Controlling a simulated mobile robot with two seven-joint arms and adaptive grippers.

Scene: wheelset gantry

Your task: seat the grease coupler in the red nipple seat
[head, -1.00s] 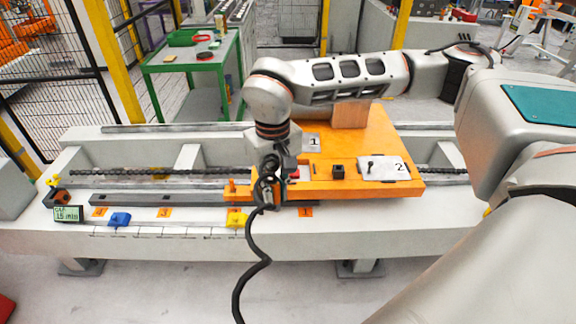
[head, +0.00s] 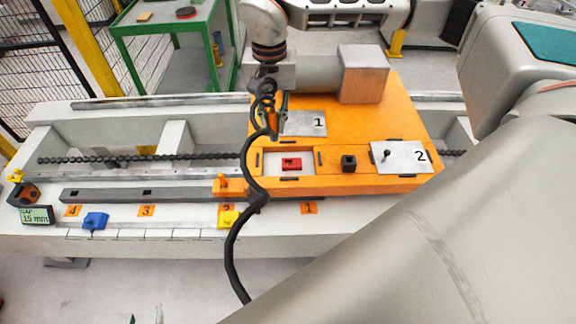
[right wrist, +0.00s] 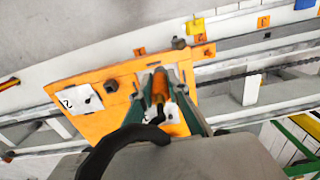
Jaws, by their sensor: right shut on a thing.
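The red nipple seat (head: 291,163) sits in a pale recess in the front of the orange plate (head: 355,118). My right gripper (head: 272,122) is over the plate, beyond and left of the seat, beside the silver plate marked 1. It is shut on the grease coupler, an orange body (right wrist: 160,86) between the green fingers (right wrist: 158,95) in the right wrist view. The coupler is apart from the seat in the head view. The seat cannot be made out in the wrist view. My left gripper is not in view.
A black hose (head: 235,240) hangs from the coupler over the plate's left edge and the front rail. A black socket block (head: 348,162) and silver plate 2 (head: 400,157) lie right of the seat.

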